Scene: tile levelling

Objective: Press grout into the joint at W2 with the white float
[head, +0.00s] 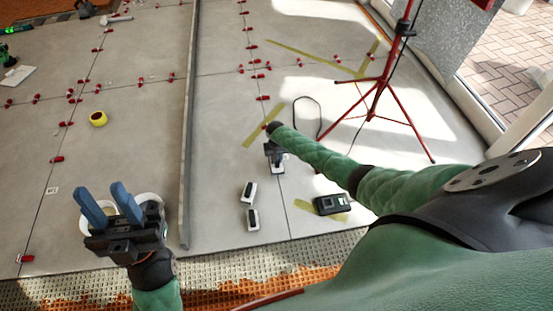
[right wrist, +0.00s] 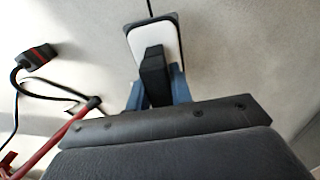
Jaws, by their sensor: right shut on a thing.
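My right gripper (head: 274,150) is shut on the black handle (right wrist: 154,75) of a white float (right wrist: 172,40). In the head view the white float (head: 278,169) shows just below the gripper, close to a thin tile joint (head: 283,200). I cannot tell whether it touches the floor. My left gripper (head: 108,200) is open and empty, its blue fingers apart, at the lower left. A small white label (head: 52,190) lies by the left joint. Its writing is too small to read, so I cannot tell which spot is W2.
Two small white-and-black blocks (head: 249,191) (head: 252,219) and a black device (head: 331,204) lie near the right gripper. A long metal straightedge (head: 187,130) crosses the floor. A red tripod (head: 378,95) stands at right; red clips line the joints. A yellow roll (head: 98,118) lies left.

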